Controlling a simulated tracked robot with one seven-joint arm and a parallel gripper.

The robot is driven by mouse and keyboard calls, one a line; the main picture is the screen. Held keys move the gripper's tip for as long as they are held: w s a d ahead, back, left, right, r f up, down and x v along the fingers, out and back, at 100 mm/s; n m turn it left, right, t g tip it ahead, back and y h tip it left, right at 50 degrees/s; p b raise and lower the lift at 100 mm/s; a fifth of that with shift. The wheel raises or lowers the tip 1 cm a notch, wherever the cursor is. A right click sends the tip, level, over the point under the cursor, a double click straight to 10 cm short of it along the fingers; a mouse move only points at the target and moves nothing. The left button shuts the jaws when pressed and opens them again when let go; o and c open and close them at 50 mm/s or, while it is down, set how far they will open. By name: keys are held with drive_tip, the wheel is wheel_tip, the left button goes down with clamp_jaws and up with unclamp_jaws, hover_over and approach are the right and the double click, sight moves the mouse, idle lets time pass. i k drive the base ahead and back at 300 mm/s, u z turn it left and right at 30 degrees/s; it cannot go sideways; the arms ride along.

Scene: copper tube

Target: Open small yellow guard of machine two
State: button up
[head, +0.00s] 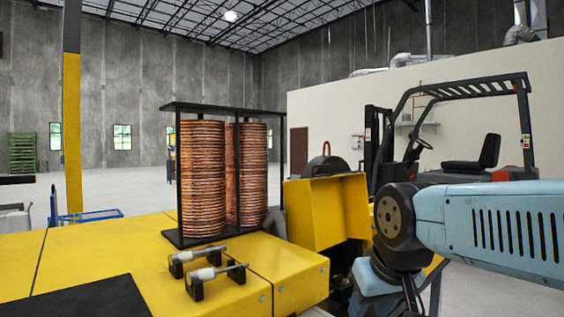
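The small yellow guard (312,213) is a box-shaped cover right of the copper coils, at the right end of the yellow machine (120,250). It looks tilted up, with a dark gap and machine parts showing below its lower right side. My blue arm comes in from the right and bends down just right of the guard. My gripper (405,297) is low at the bottom edge, below and right of the guard, partly cut off by the frame. Its fingertips are not clear, and I cannot tell whether it touches the guard.
Copper tube coils (203,180) stand in a black frame on the machine. Two grey handles on black mounts (216,273) stick up in front of them. A forklift (470,140) stands behind my arm. Open floor (120,190) lies behind the machine at left.

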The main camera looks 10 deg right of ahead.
sight(322, 213)
drive_tip(key=z, duration=0.6)
drive_tip(key=i, duration=0.15)
drive_tip(key=u, duration=2.6)
drive_tip(key=k, duration=1.05)
drive_tip(key=z, duration=1.65)
drive_tip(key=i, duration=1)
drive_tip(key=z, duration=0.1)
